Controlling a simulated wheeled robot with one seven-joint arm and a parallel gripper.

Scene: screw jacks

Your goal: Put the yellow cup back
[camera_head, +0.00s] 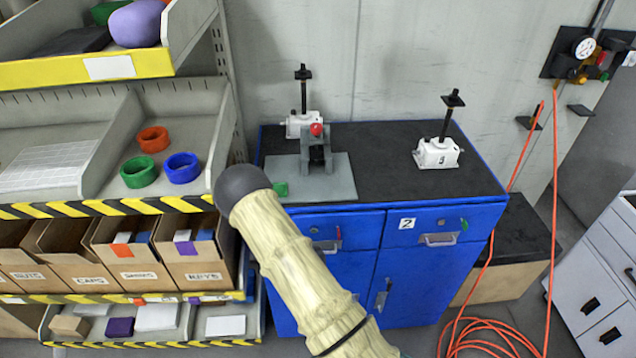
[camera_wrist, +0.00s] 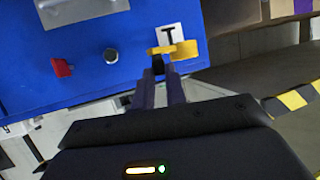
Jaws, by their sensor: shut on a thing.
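The yellow cup (camera_wrist: 185,50) shows in the wrist view as a small yellow ring-like piece at the tips of my gripper (camera_wrist: 158,62). My gripper is shut on it, in front of a blue panel and beside a white label with a black mark (camera_wrist: 170,34). I cannot tell whether the cup touches the panel. In the head view my pale sleeved arm reaches across the front of the blue cabinet (camera_head: 420,265); the gripper and the yellow cup do not show there.
An orange ring (camera_head: 153,139), a green ring (camera_head: 138,172) and a blue ring (camera_head: 182,167) lie on the left shelf. Two white screw jacks (camera_head: 437,153) and a grey fixture (camera_head: 316,155) stand on the cabinet top. Orange hose (camera_head: 505,335) lies on the floor at right.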

